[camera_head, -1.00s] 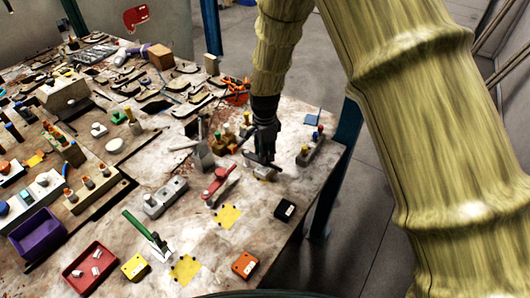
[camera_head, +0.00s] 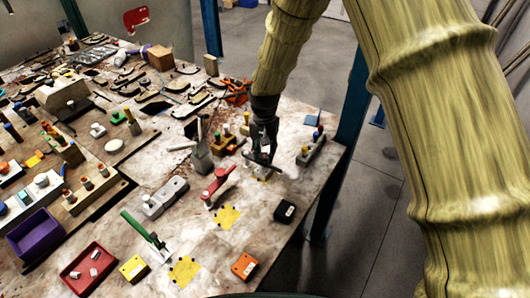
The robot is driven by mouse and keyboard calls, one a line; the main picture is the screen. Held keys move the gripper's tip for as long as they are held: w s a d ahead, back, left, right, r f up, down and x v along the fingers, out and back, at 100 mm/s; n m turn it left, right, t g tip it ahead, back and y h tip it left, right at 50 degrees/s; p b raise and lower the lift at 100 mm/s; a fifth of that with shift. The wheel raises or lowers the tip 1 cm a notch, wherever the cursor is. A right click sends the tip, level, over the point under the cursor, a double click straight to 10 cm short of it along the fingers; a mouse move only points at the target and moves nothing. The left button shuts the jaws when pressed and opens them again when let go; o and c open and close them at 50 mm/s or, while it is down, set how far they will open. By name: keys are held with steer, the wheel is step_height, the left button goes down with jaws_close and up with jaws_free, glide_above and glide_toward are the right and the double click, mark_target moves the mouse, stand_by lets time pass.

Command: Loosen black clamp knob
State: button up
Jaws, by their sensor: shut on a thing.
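The black clamp (camera_head: 256,161) is a dark bar near the right side of the worktable, beside a yellow patch. My gripper (camera_head: 264,154) points down over it and is shut on its knob. The fingers hide most of the knob, so its exact position cannot be made out. A red clamp (camera_head: 218,184) lies a little to the left and nearer. A green-handled clamp (camera_head: 145,233) stands further to the front left.
A rail with coloured knobs (camera_head: 311,149) stands right of my gripper, and a grey holder (camera_head: 201,157) stands to its left. A black block (camera_head: 285,211) lies near the right table edge. Yellow patches (camera_head: 227,216) lie on bare table in front.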

steer(key=n, duration=0.6)
steer(key=shift+a+f, duration=0.1)
steer(key=shift+a, duration=0.05)
steer(key=n, duration=0.6)
steer(key=shift+s+n, duration=0.1)
steer(key=shift+n, duration=0.3)
steer(key=n, duration=0.6)
steer(key=shift+s+f+p, duration=0.1)
steer(key=shift+p, duration=0.3)
steer(key=n+p, duration=0.1)
steer(key=n, duration=0.5)
steer(key=shift+f, duration=0.1)
steer(key=shift+n, duration=0.3)
steer(key=o, duration=1)
steer(key=shift+d, duration=0.2)
steer(key=shift+c, duration=0.2)
steer(key=shift+r, duration=0.25)
